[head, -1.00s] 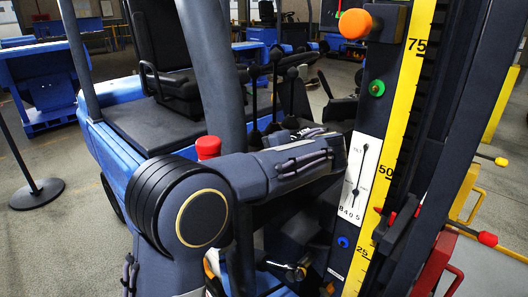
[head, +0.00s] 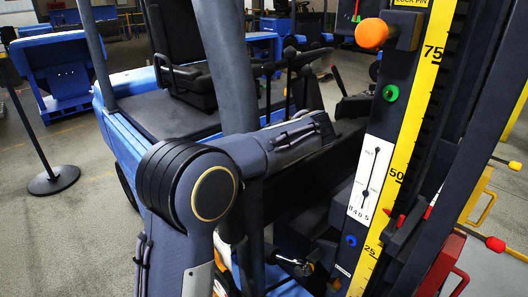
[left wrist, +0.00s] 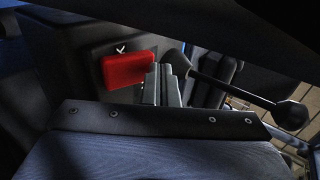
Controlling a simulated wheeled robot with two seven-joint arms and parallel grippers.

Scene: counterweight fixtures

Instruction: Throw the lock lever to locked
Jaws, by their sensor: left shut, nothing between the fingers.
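In the left wrist view, a dark lever (left wrist: 235,88) with a round black knob (left wrist: 291,115) slants down to the right from a pivot near the top centre. It looks like the lock lever; I cannot read a locked or unlocked mark for it. My left gripper (left wrist: 166,70) is shut and empty, its fingertips just left of the lever's pivot end; whether they touch cannot be told. A red block (left wrist: 128,69) is left of the fingers, with a small white mark above it. In the head view my left gripper is hidden beyond my forearm. My right gripper is not seen.
A mast with a yellow scale (head: 408,135) stands at right, with an orange knob (head: 371,33) and a white slotted plate (head: 370,180) on it. A dark post (head: 229,70) rises close to my left arm. A black-tipped handle (head: 295,266) sits low. Open floor is at left.

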